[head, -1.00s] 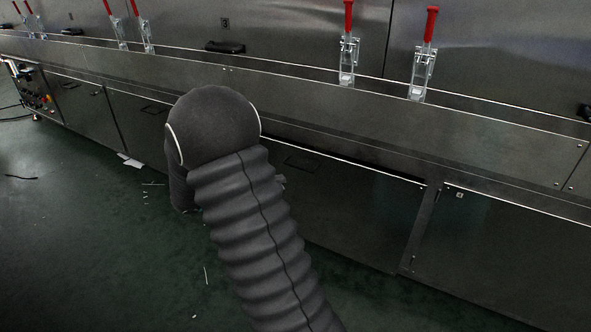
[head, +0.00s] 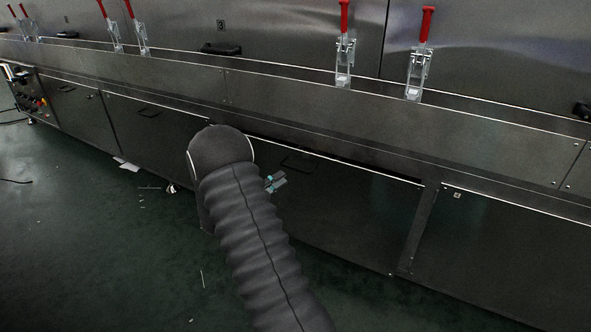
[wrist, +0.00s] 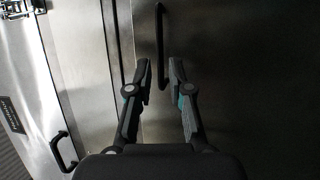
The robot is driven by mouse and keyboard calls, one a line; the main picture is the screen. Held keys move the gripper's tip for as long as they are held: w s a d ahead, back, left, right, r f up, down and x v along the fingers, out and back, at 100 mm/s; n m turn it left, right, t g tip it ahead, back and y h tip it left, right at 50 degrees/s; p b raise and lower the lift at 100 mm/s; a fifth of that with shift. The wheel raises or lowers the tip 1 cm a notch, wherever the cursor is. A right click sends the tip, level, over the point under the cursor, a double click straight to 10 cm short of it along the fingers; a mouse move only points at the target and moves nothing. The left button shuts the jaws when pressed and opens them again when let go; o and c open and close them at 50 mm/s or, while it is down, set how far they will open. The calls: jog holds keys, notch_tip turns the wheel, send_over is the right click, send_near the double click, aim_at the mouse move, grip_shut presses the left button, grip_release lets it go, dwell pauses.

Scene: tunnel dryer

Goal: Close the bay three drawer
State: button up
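The bay three drawer (head: 345,205) is a dark metal front in the head view, below the panel marked 3. A dark gap shows along its bright top edge, so it appears to stand slightly out. Its black bar handle (head: 299,162) is near its upper left and also shows in the wrist view (wrist: 160,45). My gripper (head: 277,181) is just left of and below the handle in the head view, partly hidden by my arm. In the wrist view my gripper (wrist: 161,72) has its fingers apart with nothing between them, near the handle's end. I cannot tell whether it touches the front.
Another lower front (head: 505,245) is to the right and one (head: 155,125) to the left. Red-handled clamps (head: 420,55) line the ledge above. A control panel (head: 32,98) is at far left. White scraps (head: 127,165) lie on the mostly clear green floor (head: 100,255).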

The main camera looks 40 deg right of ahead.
aim_at(296, 169)
jog(key=d, duration=0.4)
jog(key=d+r, duration=0.1)
jog(key=d, duration=0.2)
jog(key=shift+r, duration=0.1)
grip_shut()
